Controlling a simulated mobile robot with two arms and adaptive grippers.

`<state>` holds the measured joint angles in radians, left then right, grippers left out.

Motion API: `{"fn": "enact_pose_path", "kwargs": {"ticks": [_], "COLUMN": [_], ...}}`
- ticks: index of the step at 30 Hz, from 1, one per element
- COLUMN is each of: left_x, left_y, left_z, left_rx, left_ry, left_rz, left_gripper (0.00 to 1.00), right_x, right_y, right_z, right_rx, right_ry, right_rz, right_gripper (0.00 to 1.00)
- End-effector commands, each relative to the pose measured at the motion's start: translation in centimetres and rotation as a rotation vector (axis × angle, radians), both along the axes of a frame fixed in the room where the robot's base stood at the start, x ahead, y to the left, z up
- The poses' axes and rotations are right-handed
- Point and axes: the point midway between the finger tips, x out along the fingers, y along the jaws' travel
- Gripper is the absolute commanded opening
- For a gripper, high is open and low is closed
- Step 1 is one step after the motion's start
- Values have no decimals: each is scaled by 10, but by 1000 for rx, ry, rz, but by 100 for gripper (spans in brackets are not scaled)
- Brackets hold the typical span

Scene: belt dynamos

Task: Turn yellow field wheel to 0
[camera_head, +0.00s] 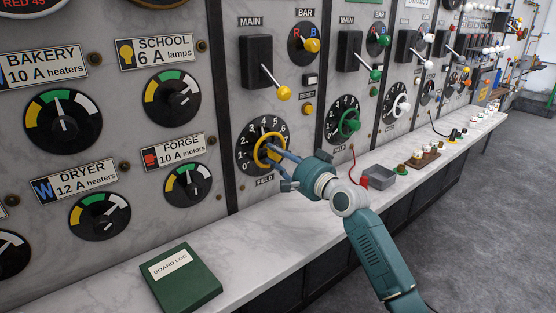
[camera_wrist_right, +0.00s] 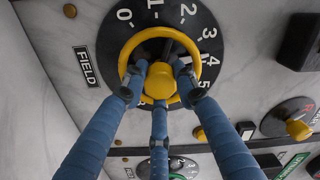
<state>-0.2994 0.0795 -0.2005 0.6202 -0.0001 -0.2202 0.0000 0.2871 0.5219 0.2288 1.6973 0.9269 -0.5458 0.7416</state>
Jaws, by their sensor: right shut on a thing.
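The yellow field wheel (camera_head: 257,151) sits on a black numbered dial (camera_head: 243,163) under the leftmost MAIN switch. In the right wrist view the wheel's ring (camera_wrist_right: 134,42) surrounds a yellow hub (camera_wrist_right: 160,82). My right gripper (camera_head: 272,152) is at the wheel, and its blue fingers (camera_wrist_right: 160,90) are shut around the hub, inside or over the ring. The 0 mark (camera_wrist_right: 124,14) is at the upper left in the wrist view. A dark spoke or pointer (camera_wrist_right: 168,48) shows inside the ring; its exact reading cannot be told. My left gripper is not in view.
A MAIN lever with a yellow knob (camera_head: 284,93) stands above the wheel. A green wheel (camera_head: 350,121) is on the panel to the right.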

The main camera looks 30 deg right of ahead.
Motion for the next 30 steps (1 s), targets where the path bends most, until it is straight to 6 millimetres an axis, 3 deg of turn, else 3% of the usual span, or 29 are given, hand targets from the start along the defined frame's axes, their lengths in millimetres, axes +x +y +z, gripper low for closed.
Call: {"fn": "enact_pose_path", "kwargs": {"ticks": [1,15,30], "left_x": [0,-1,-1], "left_y": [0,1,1], "left_z": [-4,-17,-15], "left_rx": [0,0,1], "left_ry": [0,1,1], "left_rz": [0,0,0], "left_gripper": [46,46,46], "right_x": [0,0,0], "right_y": [5,3,0], "right_z": [-7,-13,-15], "right_rx": [-45,-490,-961], "right_ry": [8,-19,-52], "right_rz": [11,12,11], "right_gripper": [2,2,2]}}
